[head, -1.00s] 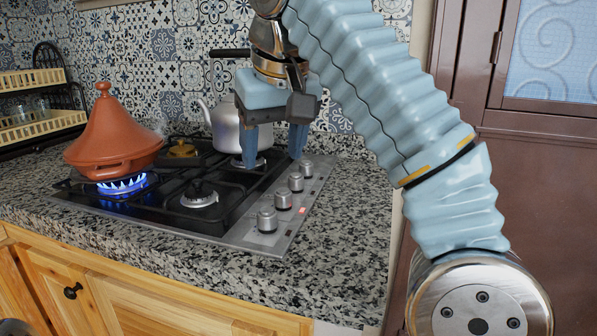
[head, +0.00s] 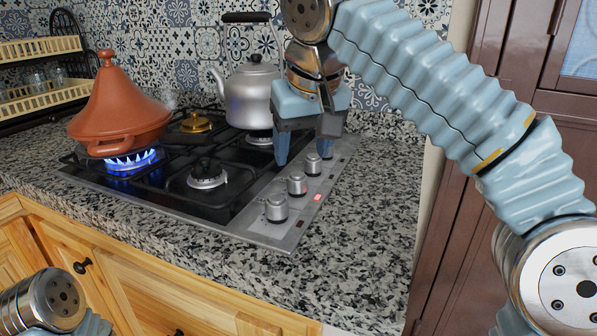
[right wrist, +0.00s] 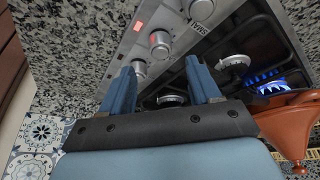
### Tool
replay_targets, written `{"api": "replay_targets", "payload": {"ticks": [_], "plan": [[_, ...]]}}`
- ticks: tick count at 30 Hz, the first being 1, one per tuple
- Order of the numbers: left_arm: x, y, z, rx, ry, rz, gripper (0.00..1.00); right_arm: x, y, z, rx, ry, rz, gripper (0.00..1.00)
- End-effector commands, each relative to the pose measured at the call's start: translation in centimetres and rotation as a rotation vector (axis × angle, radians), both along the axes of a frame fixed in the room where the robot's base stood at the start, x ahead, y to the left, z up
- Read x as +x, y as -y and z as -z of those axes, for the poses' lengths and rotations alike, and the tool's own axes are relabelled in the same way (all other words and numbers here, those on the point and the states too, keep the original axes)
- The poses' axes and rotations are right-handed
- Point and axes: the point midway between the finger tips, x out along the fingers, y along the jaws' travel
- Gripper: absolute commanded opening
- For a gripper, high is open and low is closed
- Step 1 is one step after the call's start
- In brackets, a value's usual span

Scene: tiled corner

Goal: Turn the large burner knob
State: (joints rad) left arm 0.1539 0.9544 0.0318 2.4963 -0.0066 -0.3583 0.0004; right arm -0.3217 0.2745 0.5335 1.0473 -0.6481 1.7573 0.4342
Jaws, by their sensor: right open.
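The hob's control panel (head: 272,228) has a row of silver knobs along its right side. The front knob (head: 276,208) and the second knob (head: 297,184) are clear; the third knob (head: 313,165) is by my gripper's fingers, which partly hide the back of the row. My right gripper (head: 303,158) points down, open and empty, over the back of the panel. In the right wrist view, a knob (right wrist: 138,66) lies just beyond the left finger and another knob (right wrist: 160,43) farther off. I see no clear contact. My left gripper is out of view.
An orange tagine (head: 118,112) sits over a lit blue flame (head: 130,160) at the left. A silver kettle (head: 250,97) stands on the back burner, close beside my right gripper. The front burner (head: 207,175) is bare. Granite counter (head: 355,225) is free at the right.

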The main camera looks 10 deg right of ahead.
Motion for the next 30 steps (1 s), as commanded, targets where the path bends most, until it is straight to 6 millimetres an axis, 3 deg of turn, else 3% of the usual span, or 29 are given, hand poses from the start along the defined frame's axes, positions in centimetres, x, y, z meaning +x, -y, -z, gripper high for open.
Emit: {"api": "replay_targets", "payload": {"ticks": [3,9,21,23,30], "plan": [[0.0,0.0,0.0,0.0,0.0,0.0,0.0,1.0,0.1,2.5,-0.002,-0.004,0.004,0.62],[0.0,0.0,0.0,0.0,0.0,0.0,0.0,2.2,-0.1,5.3,0.0,-0.003,0.001,0.62],[0.0,0.0,0.0,0.0,0.0,0.0,0.0,2.5,-0.2,6.2,0.002,0.0,0.0,0.62],[0.0,0.0,0.0,0.0,0.0,0.0,0.0,2.5,-0.2,6.2,0.002,0.0,0.0,0.56],[0.0,0.0,0.0,0.0,0.0,0.0,0.0,2.5,-0.2,6.2,0.002,0.0,0.0,0.19]]}}
